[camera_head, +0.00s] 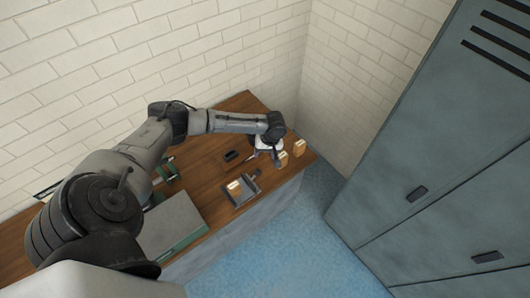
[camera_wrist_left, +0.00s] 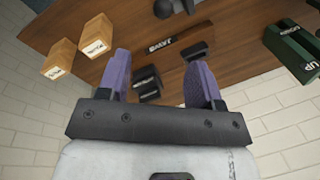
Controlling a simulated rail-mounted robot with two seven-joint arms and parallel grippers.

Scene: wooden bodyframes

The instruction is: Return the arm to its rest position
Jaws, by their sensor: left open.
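My left arm reaches in from the left over the wooden bench (camera_head: 205,150). Its gripper (camera_head: 274,157) hangs over the bench's right end, beside two upright wooden blocks. In the left wrist view the two purple-padded fingers of the gripper (camera_wrist_left: 160,68) are spread wide and nothing is clamped between them. A small black block (camera_wrist_left: 147,84) shows between and beyond the fingers; whether it touches them cannot be told. My right gripper is in neither view.
The two wooden blocks (camera_head: 283,159) (camera_head: 299,148) stand near the bench's right edge. A dark tray (camera_head: 249,195) holds another light block. A black item (camera_head: 232,156) lies behind it. A grey-green case (camera_head: 170,228) is at left. Brick walls close the corner; a tall locker (camera_head: 440,150) stands right.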

